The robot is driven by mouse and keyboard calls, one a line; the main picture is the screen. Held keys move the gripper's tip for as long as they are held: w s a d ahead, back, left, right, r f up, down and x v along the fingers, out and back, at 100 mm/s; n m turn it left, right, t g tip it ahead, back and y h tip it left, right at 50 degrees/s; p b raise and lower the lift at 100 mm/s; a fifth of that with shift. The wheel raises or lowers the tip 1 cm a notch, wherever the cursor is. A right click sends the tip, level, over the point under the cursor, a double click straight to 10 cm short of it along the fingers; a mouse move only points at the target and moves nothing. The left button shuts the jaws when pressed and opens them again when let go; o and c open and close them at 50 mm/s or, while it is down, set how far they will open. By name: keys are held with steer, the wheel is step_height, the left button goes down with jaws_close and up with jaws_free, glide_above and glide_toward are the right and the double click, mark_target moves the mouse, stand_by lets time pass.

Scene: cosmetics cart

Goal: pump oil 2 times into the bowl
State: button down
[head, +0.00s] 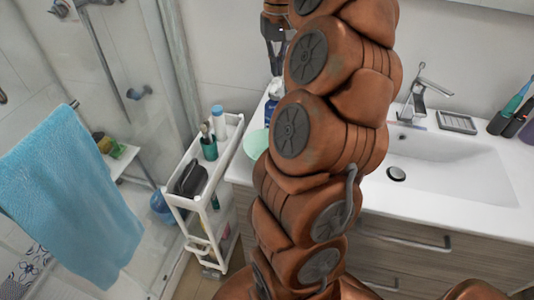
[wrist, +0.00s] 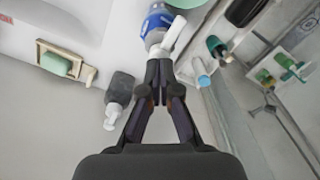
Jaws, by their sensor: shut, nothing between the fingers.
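A blue pump bottle (head: 272,105) stands on the white counter beside a pale green bowl (head: 256,143), partly hidden behind my arm. In the wrist view the blue bottle (wrist: 156,22) has a white pump head and nozzle just beyond the fingertips. The green bowl's edge shows at the top of the wrist view (wrist: 185,3). My gripper (wrist: 159,64) is shut and empty, its tips over or near the pump head; contact cannot be told. In the head view my gripper (head: 274,62) points down above the bottle, partly behind my arm. No oil can be seen in the bowl.
A dark grey dispenser (wrist: 120,88) with a white pump stands close beside my fingers. A soap dish (wrist: 88,76) holds green soap. A white cart (head: 172,200) with bottles and a black item stands left of the counter. The sink (head: 440,165) lies right.

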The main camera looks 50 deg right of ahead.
steer(key=shift+f+b, duration=1)
steer(key=shift+f, duration=0.5)
steer(key=shift+r, duration=0.15)
steer(key=shift+r+p, duration=0.7)
steer(key=shift+r, duration=0.85)
steer(key=shift+f, duration=0.3)
steer(key=shift+f+b, duration=0.35)
steer(key=shift+b, duration=0.15)
